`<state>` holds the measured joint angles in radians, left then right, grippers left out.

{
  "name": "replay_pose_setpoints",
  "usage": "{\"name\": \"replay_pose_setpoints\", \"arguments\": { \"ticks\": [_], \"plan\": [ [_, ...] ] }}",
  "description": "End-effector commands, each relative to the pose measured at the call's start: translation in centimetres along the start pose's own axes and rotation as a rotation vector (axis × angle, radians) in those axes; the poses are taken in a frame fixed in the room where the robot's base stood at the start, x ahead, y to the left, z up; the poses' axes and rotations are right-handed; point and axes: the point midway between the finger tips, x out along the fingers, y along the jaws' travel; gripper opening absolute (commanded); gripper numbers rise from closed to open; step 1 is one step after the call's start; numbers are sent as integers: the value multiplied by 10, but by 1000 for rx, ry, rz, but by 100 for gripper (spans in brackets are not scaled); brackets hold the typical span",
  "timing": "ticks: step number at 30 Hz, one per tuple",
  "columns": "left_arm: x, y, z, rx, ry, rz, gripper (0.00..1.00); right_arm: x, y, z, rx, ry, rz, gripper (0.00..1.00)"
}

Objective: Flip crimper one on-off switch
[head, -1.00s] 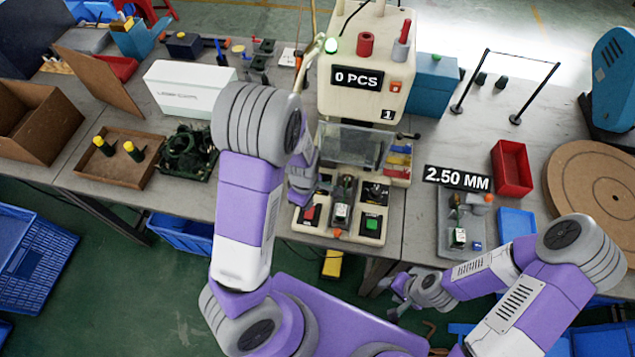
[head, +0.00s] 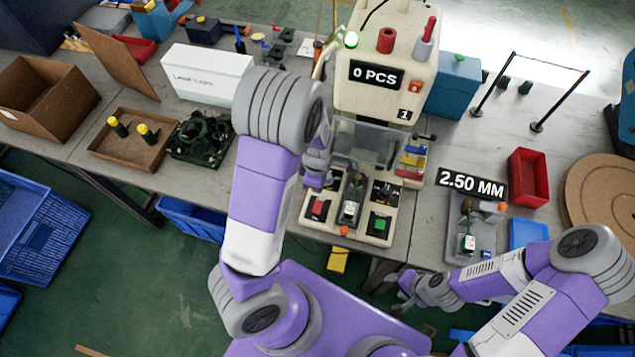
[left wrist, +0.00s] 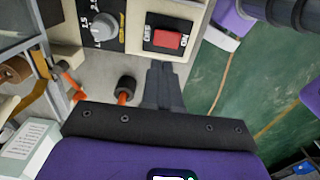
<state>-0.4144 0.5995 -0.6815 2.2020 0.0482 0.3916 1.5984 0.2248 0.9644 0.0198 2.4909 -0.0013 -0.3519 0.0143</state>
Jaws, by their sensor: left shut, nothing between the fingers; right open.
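Crimper one (head: 368,115) is the cream machine with a "0 PCS" display and a "1" plate. Its red on-off switch (head: 318,207) sits at the left of its front base. In the left wrist view the red rocker (left wrist: 167,39) sits in a black and white plate with small lettering. My left gripper (head: 316,180) is above and just behind the switch, partly hidden by my arm. In the left wrist view its closed, empty fingertips (left wrist: 162,68) are close to the rocker's near edge; contact is unclear. My right gripper (head: 405,292) is open and empty, away from the crimper.
A grey dial (left wrist: 103,25) and a black knob with an orange shaft (left wrist: 125,90) are near the fingers. A green button (head: 380,223) is right of the switch. A clear guard (head: 368,140) stands behind. A 2.50 MM fixture (head: 470,235) stands to the right.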

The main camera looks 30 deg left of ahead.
Motion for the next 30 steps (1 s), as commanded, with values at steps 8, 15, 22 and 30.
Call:
{"name": "replay_pose_setpoints", "arguments": {
  "ticks": [8,15,22,30],
  "plan": [
    [62,-1,-1,-1,1,-4,0,17,6,-1,0,0,0,52],
    [88,0,0,0,1,-1,0,21,8,-1,0,0,0,52],
    [92,0,0,0,0,0,0,22,8,-1,0,0,0,52],
    [93,0,-4,-9,1,-12,0,22,8,-1,0,0,0,52]
  ]
}}
